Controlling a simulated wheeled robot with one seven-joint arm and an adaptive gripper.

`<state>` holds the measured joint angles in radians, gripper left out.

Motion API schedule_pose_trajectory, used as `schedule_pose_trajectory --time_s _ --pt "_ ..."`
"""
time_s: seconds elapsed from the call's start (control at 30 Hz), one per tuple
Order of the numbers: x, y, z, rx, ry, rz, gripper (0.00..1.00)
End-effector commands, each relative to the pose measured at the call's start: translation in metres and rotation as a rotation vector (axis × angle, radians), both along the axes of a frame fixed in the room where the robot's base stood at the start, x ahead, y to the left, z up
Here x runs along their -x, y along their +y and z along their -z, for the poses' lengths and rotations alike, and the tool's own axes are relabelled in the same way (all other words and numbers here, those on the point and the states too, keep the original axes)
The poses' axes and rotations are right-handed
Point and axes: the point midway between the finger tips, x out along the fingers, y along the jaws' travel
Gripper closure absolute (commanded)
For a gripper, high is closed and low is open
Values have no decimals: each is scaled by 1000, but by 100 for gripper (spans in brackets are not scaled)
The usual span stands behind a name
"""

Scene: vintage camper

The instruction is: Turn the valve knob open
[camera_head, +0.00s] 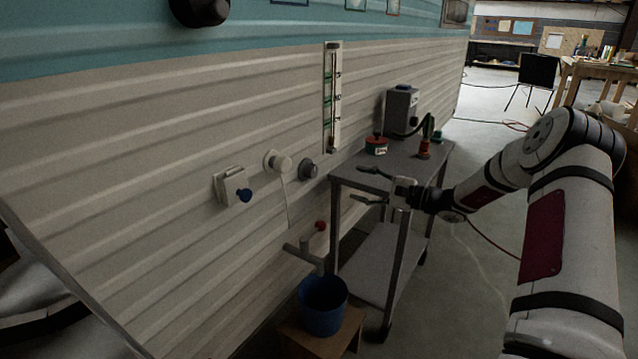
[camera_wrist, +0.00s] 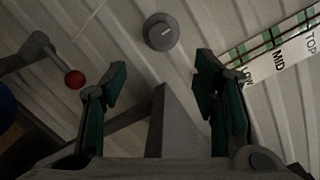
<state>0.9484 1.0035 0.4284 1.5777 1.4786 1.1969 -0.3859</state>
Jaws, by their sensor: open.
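A round grey knob (camera_head: 309,169) with a pale pointer line sits on the ribbed camper wall. It also shows at the top of the wrist view (camera_wrist: 160,31), with the line slanting up and right. A grey tap (camera_head: 300,252) with a red ball knob (camera_head: 320,226) is lower on the wall; the ball shows at left in the wrist view (camera_wrist: 75,79). I cannot tell which of these is the valve knob. My gripper (camera_head: 361,185) is open and empty, apart from both, to the right of them in the head view. Its fingers (camera_wrist: 160,75) point toward the wall.
A level gauge (camera_head: 333,97) hangs above. A metal cart (camera_head: 405,160) stands close by my gripper. A blue bucket (camera_head: 323,308) is under the tap.

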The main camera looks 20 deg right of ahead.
Motion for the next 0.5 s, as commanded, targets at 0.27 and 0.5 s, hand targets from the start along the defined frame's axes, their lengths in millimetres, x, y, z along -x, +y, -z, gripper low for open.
schedule_pose_trajectory --time_s 0.27,0.5 --pt "-23 20 2 -4 -2 1 45" --pt "-59 52 2 -4 -3 1 45"
